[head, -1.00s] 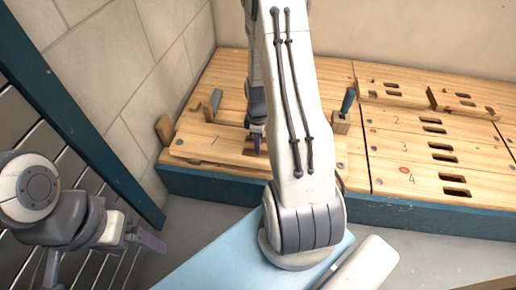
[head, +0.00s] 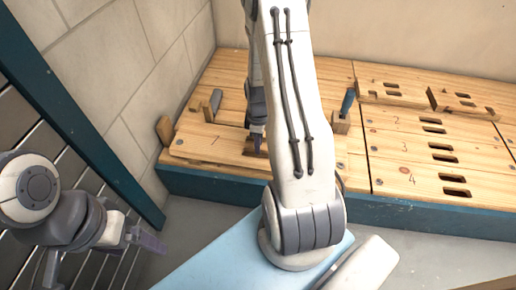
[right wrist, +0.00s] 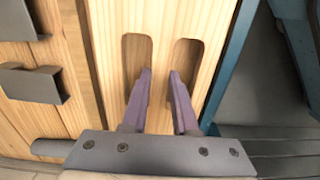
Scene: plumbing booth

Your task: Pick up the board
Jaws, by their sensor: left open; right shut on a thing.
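The board (head: 205,141) is a pale wooden plank marked 1 at the front left of the wooden deck. In the right wrist view the board (right wrist: 108,50) has two long rounded slots. My right gripper (right wrist: 160,76) has one purple finger at each slot and is shut on the strip of wood between them. In the head view my right gripper (head: 257,141) is at the board's right part, partly hidden by my own arm. My left gripper (head: 150,241) is open and empty, low at the left, away from the deck.
Other slotted boards (head: 425,150), marked 2, 3 and 4, lie to the right. A teal edge (head: 215,188) runs along the deck's front. A tiled wall (head: 150,60) is close on the left.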

